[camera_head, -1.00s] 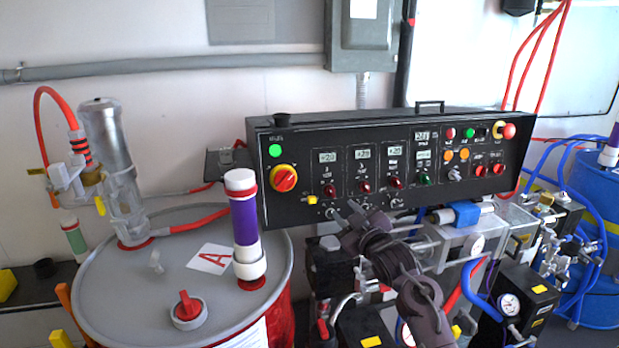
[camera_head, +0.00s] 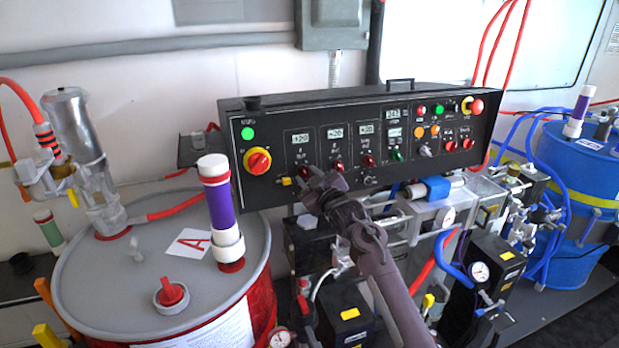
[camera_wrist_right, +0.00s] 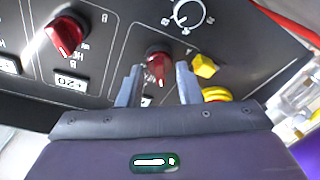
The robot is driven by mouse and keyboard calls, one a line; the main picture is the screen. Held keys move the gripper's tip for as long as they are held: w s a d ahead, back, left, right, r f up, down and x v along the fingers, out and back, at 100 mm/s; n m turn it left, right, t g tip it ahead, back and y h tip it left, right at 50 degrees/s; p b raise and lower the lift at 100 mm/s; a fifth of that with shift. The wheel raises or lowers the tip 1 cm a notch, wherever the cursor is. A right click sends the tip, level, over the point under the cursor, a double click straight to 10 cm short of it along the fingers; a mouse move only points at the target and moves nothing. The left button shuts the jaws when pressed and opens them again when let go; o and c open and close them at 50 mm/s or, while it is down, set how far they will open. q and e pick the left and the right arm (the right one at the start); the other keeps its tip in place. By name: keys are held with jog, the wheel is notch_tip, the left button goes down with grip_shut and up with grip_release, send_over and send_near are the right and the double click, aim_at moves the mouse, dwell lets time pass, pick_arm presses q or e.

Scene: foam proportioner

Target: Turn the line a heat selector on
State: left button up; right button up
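The black control panel (camera_head: 450,108) carries a row of red selector knobs under small displays. The leftmost red knob, the line A heat selector (camera_wrist_right: 158,68), sits between the two fingers of my right gripper (camera_wrist_right: 160,85) in the wrist view. The fingers stand apart on either side of it with small gaps showing; I cannot see firm contact. In the head view my right gripper (camera_head: 318,184) is at the panel's lower left, partly covering that knob. A neighbouring red knob (camera_wrist_right: 66,35) shows to the left in the wrist view. My left gripper is not in view.
A yellow knob (camera_wrist_right: 203,66) is close beside the right finger. A red-and-yellow main switch (camera_head: 258,161) and a lit green lamp (camera_head: 247,133) are at the panel's left. The drum (camera_head: 120,280) with a purple cylinder (camera_head: 221,205) stands left; hoses and valves crowd below.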

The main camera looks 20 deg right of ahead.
grip_shut()
jog(key=shift+m, duration=0.4)
jog(key=m+h, duration=0.1)
jog(key=m, duration=0.2)
jog(key=m+h, duration=0.1)
jog(key=m, duration=0.2)
jog(key=shift+a+f+m+t, duration=0.1)
jog(key=shift+a+m+t, duration=0.1)
jog(key=shift+m+t, duration=0.1)
jog(key=m+h, duration=0.1)
jog(key=m, duration=0.5)
jog(key=shift+h, duration=0.4)
jog(key=shift+m, duration=0.5)
grip_release()
jog(key=shift+s, duration=0.1)
